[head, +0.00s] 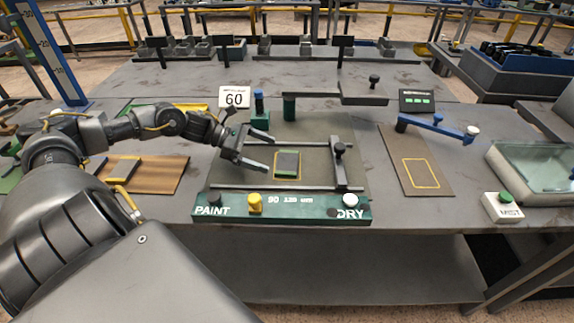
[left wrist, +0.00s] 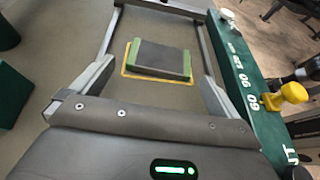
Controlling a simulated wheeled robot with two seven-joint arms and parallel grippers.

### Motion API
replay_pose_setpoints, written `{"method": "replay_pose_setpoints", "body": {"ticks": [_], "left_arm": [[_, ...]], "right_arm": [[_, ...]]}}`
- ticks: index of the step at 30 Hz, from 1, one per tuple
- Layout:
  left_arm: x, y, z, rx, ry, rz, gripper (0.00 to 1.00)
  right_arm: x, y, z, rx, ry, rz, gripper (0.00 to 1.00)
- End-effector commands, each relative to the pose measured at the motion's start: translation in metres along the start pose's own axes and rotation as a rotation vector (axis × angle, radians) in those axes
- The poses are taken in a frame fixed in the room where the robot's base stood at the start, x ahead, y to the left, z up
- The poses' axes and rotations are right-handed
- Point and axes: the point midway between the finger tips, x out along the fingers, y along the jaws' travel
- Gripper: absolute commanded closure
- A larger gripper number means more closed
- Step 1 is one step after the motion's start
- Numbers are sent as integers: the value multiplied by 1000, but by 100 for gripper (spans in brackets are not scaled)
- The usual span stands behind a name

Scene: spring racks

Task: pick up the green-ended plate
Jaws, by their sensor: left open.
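The green-ended plate (head: 287,164) is a small dark grey block with green ends. It lies flat inside a yellow outline on the grey-brown board (head: 318,128) at the table's middle. In the left wrist view the plate (left wrist: 160,58) lies ahead of my left gripper, with green strips at both ends. My left gripper (head: 270,154) is open and empty, just left of the plate in the head view and apart from it. In the left wrist view the fingers (left wrist: 150,82) are spread wide. My right gripper is not in view.
A green bar with PAINT and DRY labels (head: 283,208) runs along the front edge. A dark post with a clamp (head: 339,160) stands right of the plate. Green blocks (head: 260,117) stand behind. A brown board with a yellow outline (head: 417,168) is bare to the right.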

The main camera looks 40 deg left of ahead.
Motion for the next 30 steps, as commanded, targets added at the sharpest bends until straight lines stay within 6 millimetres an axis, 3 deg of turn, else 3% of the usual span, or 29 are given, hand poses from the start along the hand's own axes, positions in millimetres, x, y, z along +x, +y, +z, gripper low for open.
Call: {"method": "replay_pose_setpoints", "body": {"ticks": [13, 21, 30], "left_arm": [[20, 0, 4, 0, -2, -2, 0], [56, 0, 4, -1, 0, -2, 0], [63, -1, 1, 1, 3, -3, 0]], "right_arm": [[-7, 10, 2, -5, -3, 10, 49], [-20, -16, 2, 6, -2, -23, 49], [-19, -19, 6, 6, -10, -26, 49]]}}
